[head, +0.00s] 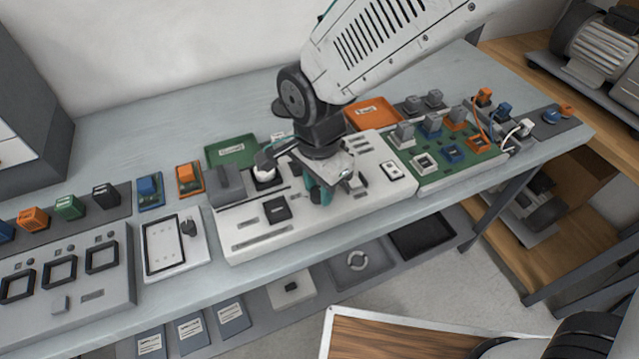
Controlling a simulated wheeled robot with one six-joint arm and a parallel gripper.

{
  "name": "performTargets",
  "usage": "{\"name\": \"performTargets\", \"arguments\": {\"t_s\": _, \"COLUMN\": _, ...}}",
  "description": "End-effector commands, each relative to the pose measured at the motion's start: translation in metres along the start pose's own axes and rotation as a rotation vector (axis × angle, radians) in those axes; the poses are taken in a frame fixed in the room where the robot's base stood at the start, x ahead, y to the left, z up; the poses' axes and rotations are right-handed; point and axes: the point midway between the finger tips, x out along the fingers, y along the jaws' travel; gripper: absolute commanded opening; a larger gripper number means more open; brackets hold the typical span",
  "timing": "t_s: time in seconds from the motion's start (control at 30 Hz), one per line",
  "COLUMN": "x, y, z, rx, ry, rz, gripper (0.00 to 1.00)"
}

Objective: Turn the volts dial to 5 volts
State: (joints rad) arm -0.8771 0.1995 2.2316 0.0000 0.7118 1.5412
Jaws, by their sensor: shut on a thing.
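My gripper (322,192) points down over the middle of the white panel (240,238) on the grey bench. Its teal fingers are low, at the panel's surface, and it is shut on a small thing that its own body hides. That thing appears to be the volts dial, but its pointer, its scale and its marks do not show. To the left on the same panel are a round white knob-like part (264,163) and a dark square block (277,210). The panel's labels are too small to read.
A green board (440,180) with several plugs and sockets lies to the right. A white unit with a black-framed screen (165,247) and a grey panel with square frames (60,310) are at left. Green (232,150) and orange (372,113) trays lie behind.

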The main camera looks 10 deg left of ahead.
Motion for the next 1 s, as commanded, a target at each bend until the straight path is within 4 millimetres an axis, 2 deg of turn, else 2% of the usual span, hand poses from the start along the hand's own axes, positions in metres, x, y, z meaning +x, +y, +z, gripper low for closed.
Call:
{"name": "performTargets", "arguments": {"t_s": 0.27, "x": -0.0009, "y": -0.0014, "z": -0.0002, "rx": -0.184, "ry": 0.001, "rz": -0.004, "gripper": 0.06}}
{"name": "performTargets", "arguments": {"t_s": 1.0, "x": -0.0013, "y": -0.0017, "z": -0.0005, "rx": -0.884, "ry": 0.003, "rz": -0.005, "gripper": 0.06}}
